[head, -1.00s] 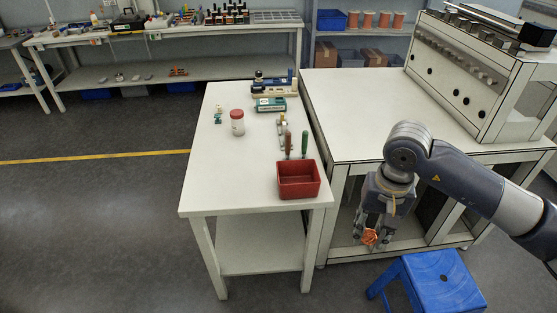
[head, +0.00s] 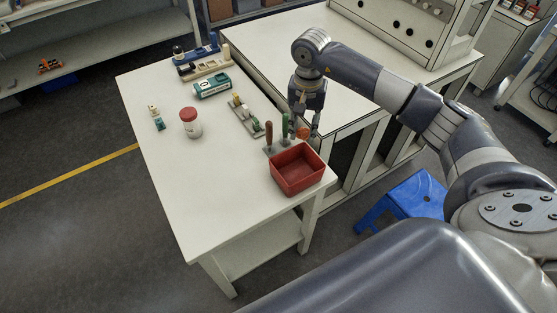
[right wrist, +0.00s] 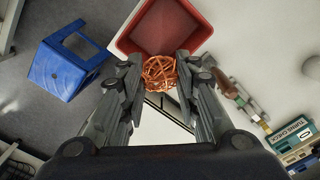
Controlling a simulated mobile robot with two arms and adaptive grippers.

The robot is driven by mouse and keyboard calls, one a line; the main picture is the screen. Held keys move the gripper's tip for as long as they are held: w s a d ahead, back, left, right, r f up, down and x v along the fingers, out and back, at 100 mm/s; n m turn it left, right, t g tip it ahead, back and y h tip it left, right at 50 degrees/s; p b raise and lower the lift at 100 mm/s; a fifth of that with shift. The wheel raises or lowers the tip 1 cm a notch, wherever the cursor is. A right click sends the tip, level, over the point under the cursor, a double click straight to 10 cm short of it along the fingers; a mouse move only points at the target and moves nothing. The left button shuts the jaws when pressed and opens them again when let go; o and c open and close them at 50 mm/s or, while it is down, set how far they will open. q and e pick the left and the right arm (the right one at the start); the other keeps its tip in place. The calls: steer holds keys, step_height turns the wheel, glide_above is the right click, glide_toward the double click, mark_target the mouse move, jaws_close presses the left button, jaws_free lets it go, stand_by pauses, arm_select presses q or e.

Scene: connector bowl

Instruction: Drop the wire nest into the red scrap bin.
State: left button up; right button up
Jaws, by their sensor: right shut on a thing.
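The wire nest (right wrist: 160,73) is a ball of orange copper wire. My right gripper (right wrist: 162,78) is shut on it, with a fingertip on each side. In the head view the nest (head: 302,132) shows small under my right gripper (head: 304,128), just behind the bin. The red scrap bin (head: 298,184) is an open, empty square box at the right edge of the white table. In the right wrist view the bin (right wrist: 192,42) lies just beyond the nest, which overlaps its near rim in the picture. My left gripper is not in view.
Upright tools with red and green handles (head: 285,126) stand close behind the bin. A red-lidded jar (head: 190,123) and a teal box (head: 212,87) are on the white table (head: 210,200). A blue stool (head: 408,197) stands on the floor at right. The table's front left is clear.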

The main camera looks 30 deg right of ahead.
steer(key=shift+s+d+f, duration=0.1)
steer(key=shift+d+f, duration=0.05)
steer(key=shift+f, duration=0.1)
steer(key=shift+s+d+f+b, duration=0.1)
steer(key=shift+s+f+b, duration=0.1)
steer(key=shift+f+b, duration=0.3)
steer(key=shift+s+d+f+b, duration=0.1)
steer(key=shift+s+f+b, duration=0.05)
steer(key=shift+f, duration=0.5)
step_height(320, 180, down, 2)
steer(key=shift+w+a+f+b, duration=0.1)
steer(key=shift+w+b, duration=0.05)
steer(key=shift+b, duration=0.3)
steer(key=shift+f, duration=0.4)
steer(key=o, duration=0.7)
steer(key=shift+o, duration=0.9)
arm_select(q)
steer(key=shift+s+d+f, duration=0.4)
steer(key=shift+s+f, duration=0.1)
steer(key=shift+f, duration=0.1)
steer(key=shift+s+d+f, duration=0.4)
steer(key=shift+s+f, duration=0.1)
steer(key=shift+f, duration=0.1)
arm_select(e)
glide_toward(305, 141)
steer(key=shift+w+d+f, duration=0.2)
steer(key=shift+w+d, duration=0.15)
steer(key=shift+w, duration=0.25)
